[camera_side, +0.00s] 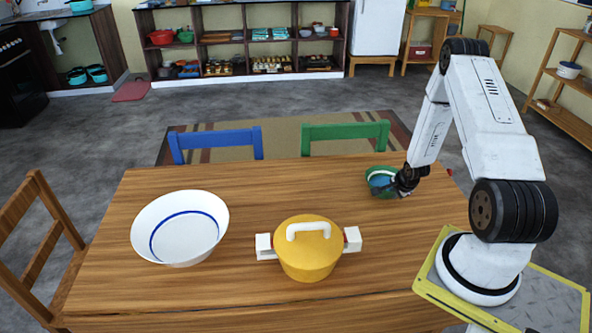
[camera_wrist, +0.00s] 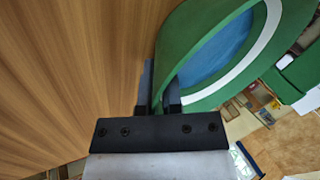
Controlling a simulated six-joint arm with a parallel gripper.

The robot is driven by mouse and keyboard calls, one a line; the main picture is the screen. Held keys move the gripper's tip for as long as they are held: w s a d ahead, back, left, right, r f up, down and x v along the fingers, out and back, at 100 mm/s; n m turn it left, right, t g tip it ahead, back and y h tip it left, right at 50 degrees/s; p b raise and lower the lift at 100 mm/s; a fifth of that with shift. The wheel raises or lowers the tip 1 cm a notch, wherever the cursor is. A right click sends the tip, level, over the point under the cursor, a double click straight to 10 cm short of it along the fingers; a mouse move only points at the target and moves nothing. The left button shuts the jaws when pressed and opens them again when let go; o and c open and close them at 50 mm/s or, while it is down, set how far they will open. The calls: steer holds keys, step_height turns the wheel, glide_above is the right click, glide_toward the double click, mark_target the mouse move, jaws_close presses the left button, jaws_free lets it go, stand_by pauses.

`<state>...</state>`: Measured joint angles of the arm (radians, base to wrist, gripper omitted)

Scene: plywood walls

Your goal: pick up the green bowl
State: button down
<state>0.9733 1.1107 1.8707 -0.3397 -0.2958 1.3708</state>
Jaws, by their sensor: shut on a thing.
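The green bowl (camera_side: 377,171) has a blue inside and a white band. It is at the far right of the table, near the green chair. My gripper (camera_side: 393,184) is at its right side. In the wrist view the bowl (camera_wrist: 185,50) fills the upper right, and my gripper (camera_wrist: 160,98) is shut on its wall, one dark finger on each side. The bowl looks tilted. I cannot tell whether its underside touches the table.
The wooden table (camera_side: 330,185) also carries a yellow pot (camera_side: 310,255) with white handles and a white bowl (camera_side: 180,230) with a blue ring. A blue chair (camera_side: 215,140) and a green chair (camera_side: 345,131) stand behind. The table's middle is clear.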

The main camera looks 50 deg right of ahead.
steer(key=shift+s+a, duration=0.2)
steer(key=shift+a, duration=0.05)
stand_by(0.4)
steer(key=shift+w+d+r, duration=0.1)
steer(key=shift+r, duration=0.65)
steer(key=shift+w+d+r, duration=0.1)
steer(key=shift+r, duration=0.65)
steer(key=s+a+r, duration=0.9)
steer(key=s+r, duration=0.1)
steer(key=shift+a, duration=0.3)
steer(key=shift+s, duration=0.1)
stand_by(0.9)
